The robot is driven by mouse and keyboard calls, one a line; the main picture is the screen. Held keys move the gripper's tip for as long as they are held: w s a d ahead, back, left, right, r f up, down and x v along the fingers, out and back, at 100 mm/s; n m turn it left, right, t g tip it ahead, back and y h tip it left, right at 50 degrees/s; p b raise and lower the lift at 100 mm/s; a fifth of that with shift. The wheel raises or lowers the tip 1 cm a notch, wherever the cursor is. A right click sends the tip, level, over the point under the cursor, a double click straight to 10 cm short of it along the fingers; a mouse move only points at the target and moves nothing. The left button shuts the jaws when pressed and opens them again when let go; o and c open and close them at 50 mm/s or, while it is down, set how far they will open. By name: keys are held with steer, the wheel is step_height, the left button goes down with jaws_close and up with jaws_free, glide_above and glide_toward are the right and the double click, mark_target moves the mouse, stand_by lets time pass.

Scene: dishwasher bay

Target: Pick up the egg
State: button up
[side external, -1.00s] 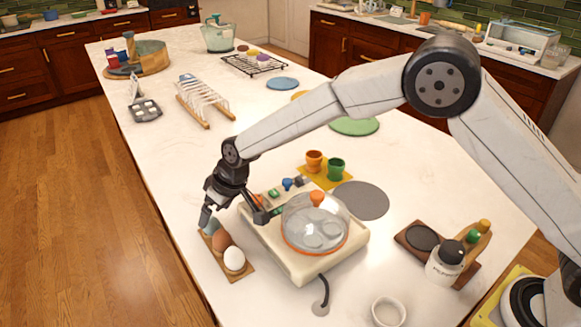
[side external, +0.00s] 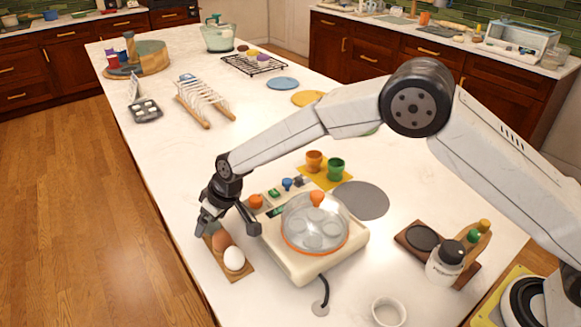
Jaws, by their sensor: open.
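A white egg (side external: 234,259) stands at the near end of a small wooden tray (side external: 243,275) at the counter's left edge. A brown egg (side external: 221,240) stands just behind it on the tray. My gripper (side external: 229,227) is open and tilted over the tray's far end. One finger is at the left, by the tray's far end, and the other is to the right, beside the egg cooker. The brown egg shows just below and between the fingers. I cannot tell whether a finger touches it. Any egg farther back is hidden behind the left finger.
The cream egg cooker (side external: 300,265) with a clear domed lid (side external: 315,223) stands close to the tray's right. Orange (side external: 314,160) and green (side external: 336,168) cups stand behind it. A white bowl (side external: 388,311) and a shaker (side external: 445,264) are at the near right. The counter's edge is close on the left.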

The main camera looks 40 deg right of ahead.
steer(key=c, duration=0.7)
steer(key=shift+r, duration=0.1)
steer(key=shift+r, duration=0.75)
steer(key=shift+c, duration=0.2)
steer(key=s+d+r, duration=0.2)
steer(key=s+r, duration=0.3)
steer(key=s, duration=0.1)
steer(key=s+d+r, duration=0.3)
steer(key=s+r, duration=0.3)
steer(key=shift+s+d+r, duration=0.15)
steer(key=shift+s+d, duration=0.2)
steer(key=shift+s, duration=0.05)
